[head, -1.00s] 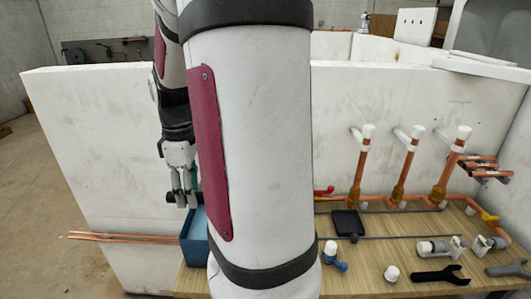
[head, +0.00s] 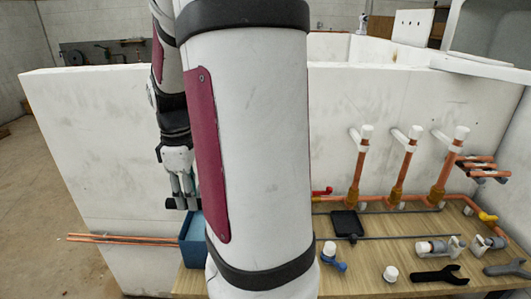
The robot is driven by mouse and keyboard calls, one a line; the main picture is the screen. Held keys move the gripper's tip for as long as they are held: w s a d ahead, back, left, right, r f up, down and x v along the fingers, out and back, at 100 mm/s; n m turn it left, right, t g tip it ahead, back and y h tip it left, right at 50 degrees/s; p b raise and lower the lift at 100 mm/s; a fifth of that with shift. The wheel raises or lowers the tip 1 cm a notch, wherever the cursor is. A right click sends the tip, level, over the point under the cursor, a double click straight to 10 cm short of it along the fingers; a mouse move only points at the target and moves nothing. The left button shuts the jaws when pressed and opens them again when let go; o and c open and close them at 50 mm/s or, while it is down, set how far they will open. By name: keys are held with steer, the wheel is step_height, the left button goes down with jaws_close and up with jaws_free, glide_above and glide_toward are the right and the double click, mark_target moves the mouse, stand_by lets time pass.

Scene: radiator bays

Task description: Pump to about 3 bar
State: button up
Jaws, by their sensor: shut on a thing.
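The pump appears as a blue tank (head: 192,248) at the left end of the wooden bench, its right side hidden behind my arm. A dark bar-shaped handle (head: 172,204) is just above the tank's upper left edge. My gripper (head: 182,193) points down, its fingers shut on this handle. The handle's right end and any rod below it are hidden by my arm. No pressure gauge can be made out, so the pressure cannot be read. Copper pipes with white caps (head: 408,155) stand upright along the wall behind the bench.
On the bench (head: 300,285) lie a black square tray (head: 347,223), a blue-and-white valve (head: 331,256), a white cap (head: 390,273) and a dark wrench (head: 440,276). Thin copper pipes (head: 125,239) stick out left of the tank. A white wall (head: 90,150) stands behind.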

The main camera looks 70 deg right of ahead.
steer(key=shift+d+f, duration=0.2)
steer(key=shift+w+d+r+p, duration=0.1)
steer(key=shift+d+r+p, duration=0.1)
steer(key=shift+r+p, duration=0.3)
steer(key=shift+f, duration=0.1)
steer(key=shift+c, duration=0.2)
steer(key=shift+o, duration=0.2)
steer(key=shift+f, duration=0.1)
steer(key=o, duration=0.8)
steer(key=shift+d, duration=0.15)
steer(key=shift+o, duration=0.2)
steer(key=shift+p, duration=0.3)
steer(key=shift+a, duration=0.25)
step_height(320, 180, up, 5)
steer(key=p, duration=0.3)
steer(key=shift+r+p, duration=0.2)
steer(key=shift+p, duration=0.15)
steer(key=shift+r+p, duration=0.4)
steer(key=shift+r, duration=0.35)
